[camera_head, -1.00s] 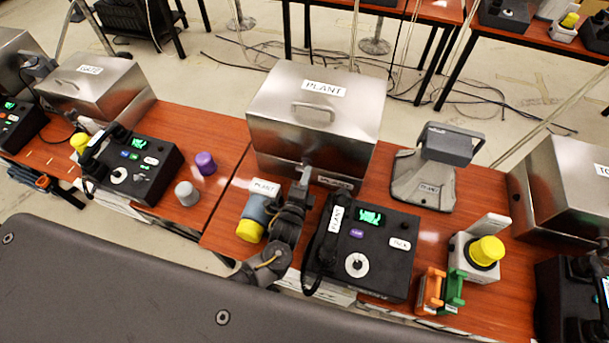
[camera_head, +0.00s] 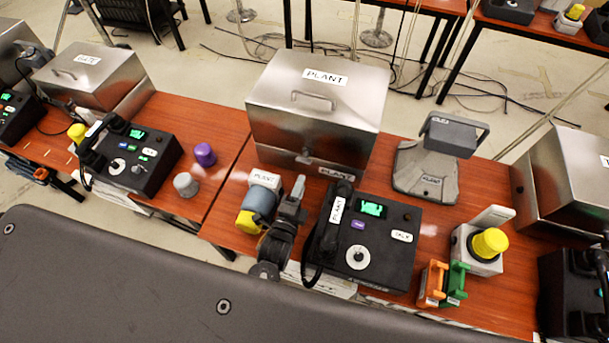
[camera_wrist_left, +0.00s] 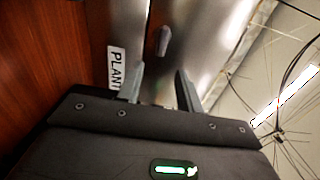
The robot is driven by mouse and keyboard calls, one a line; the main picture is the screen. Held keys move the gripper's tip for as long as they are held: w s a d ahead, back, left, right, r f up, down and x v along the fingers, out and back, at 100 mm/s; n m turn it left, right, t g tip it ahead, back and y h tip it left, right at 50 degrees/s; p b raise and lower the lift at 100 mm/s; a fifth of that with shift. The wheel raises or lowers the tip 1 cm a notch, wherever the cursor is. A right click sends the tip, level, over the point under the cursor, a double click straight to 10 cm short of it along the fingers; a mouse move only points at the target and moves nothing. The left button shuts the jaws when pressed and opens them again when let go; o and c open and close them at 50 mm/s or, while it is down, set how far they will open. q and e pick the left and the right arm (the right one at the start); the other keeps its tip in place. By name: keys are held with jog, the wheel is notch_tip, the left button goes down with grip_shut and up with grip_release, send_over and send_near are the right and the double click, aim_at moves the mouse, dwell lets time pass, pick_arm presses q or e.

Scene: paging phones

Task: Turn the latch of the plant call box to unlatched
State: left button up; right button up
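The plant call box (camera_head: 265,120) is a metal box with a hinged lid, a handle and a PLANT label, standing behind the plant phone. Its latch (camera_head: 304,156) is a small knob on the front face, left of a lower PLANT label. In the left wrist view the latch (camera_wrist_left: 163,42) is an elongated dark piece beyond the fingertips. I cannot tell its latched state. My left gripper (camera_head: 298,186) is in front of the box, apart from the latch. In the left wrist view its fingers (camera_wrist_left: 162,84) are spread with nothing between them. My right gripper is not in view.
The black plant phone (camera_head: 385,262) with its handset stands right of my left gripper. A grey and yellow PLANT-labelled device (camera_head: 260,204) is close on its left. A grey lamp-like device (camera_head: 432,165) and a yellow button unit (camera_head: 488,245) stand farther right.

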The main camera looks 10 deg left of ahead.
pick_arm(q)
jog(key=shift+s+a, duration=0.1)
jog(key=shift+s, duration=1.6)
